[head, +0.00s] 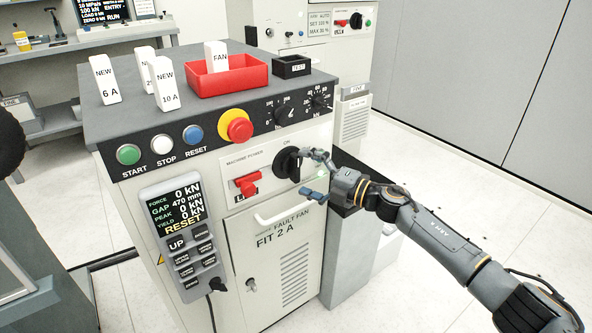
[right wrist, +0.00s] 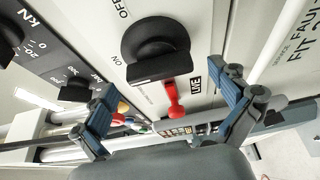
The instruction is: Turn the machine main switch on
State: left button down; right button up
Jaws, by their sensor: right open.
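The main switch is a round black knob (head: 287,163) with a raised bar, on the white MACHINE POWER panel (head: 232,161) of the machine's front. It shows large in the right wrist view (right wrist: 157,50), with OFF and ON lettering beside it; I cannot tell which mark the bar points at. My right gripper (head: 316,174) is open, just to the right of the knob in the head view. In the right wrist view its two blue-padded fingers (right wrist: 170,86) are spread, with the knob ahead between them and apart from both. My left gripper does not show.
A red handle (head: 247,185) sits left of the knob, by a LIVE label. Above are the red-and-yellow stop button (head: 238,127) and black dials (head: 284,111). Below is a cabinet door with a white bar handle (head: 285,212). A keypad pendant (head: 180,235) hangs left.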

jog(key=v, duration=0.9)
jog(key=shift+d, duration=0.2)
